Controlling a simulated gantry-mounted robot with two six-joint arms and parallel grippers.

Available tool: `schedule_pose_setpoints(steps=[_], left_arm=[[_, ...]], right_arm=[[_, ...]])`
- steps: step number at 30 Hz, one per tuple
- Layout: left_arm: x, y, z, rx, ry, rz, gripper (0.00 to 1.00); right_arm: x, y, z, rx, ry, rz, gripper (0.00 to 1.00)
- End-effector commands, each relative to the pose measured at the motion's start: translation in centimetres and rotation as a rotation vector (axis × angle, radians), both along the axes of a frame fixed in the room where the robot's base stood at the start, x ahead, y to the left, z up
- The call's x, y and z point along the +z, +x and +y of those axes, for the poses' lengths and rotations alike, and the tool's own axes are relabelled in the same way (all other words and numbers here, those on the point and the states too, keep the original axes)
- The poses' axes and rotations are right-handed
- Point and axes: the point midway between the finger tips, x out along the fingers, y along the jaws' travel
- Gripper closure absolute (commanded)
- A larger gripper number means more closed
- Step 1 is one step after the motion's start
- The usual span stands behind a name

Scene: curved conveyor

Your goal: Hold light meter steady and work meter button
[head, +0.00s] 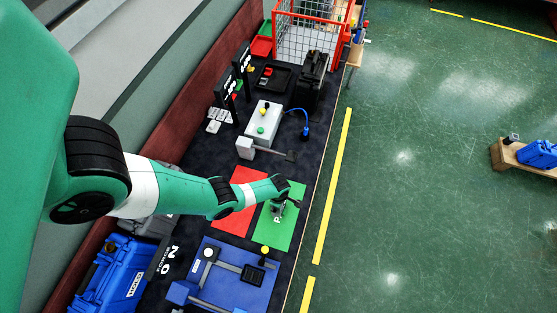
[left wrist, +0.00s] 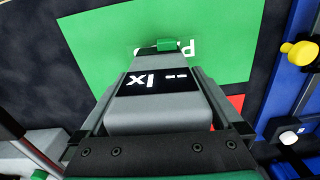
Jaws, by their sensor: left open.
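The light meter (left wrist: 152,83) is a grey body with a black display reading "-- lx", upside down in the left wrist view. A small green part (left wrist: 166,44), which looks like its button, is at its far end. The meter is over the green mat (head: 287,232), partly hidden by my arm in the head view. My left gripper (head: 290,199) is low over that mat, and its open fingers lie on either side of the meter (left wrist: 160,90). I cannot tell whether either finger touches it. My right gripper is in neither view.
A red mat (head: 247,190) lies beside the green one. A blue panel (head: 222,262) with a yellow knob (head: 264,250) is on the near side. A white box (head: 263,125) with knobs and a grey lever device (head: 245,148) stand beyond. A wire cage (head: 305,38) is at the back.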

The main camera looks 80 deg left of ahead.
Motion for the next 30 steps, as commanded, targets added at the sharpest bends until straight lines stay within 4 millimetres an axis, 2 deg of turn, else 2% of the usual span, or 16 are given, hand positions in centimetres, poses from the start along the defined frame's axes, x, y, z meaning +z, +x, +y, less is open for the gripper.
schedule_pose_setpoints(steps=[1, 9, 11, 23, 24, 30], left_arm=[[-0.67, 0.02, 0.01, 0.000, 0.000, 0.000, 0.00], [-0.52, 0.01, 0.00, 0.000, 0.000, 0.000, 0.00], [-0.52, 0.01, 0.00, 0.000, 0.000, 0.000, 0.09], [-0.53, 0.01, 0.00, 0.000, 0.000, 0.000, 0.81], [-0.54, 0.01, 0.01, 0.000, 0.000, 0.000, 0.21], [-0.54, 0.01, 0.01, 0.000, 0.000, 0.000, 0.57]], right_arm=[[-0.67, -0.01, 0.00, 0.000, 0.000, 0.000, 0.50], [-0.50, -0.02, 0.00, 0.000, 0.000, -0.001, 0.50], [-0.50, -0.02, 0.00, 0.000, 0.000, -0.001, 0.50], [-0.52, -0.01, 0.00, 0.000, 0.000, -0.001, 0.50], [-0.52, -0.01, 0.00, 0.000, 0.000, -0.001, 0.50], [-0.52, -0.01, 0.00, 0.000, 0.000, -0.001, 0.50]])
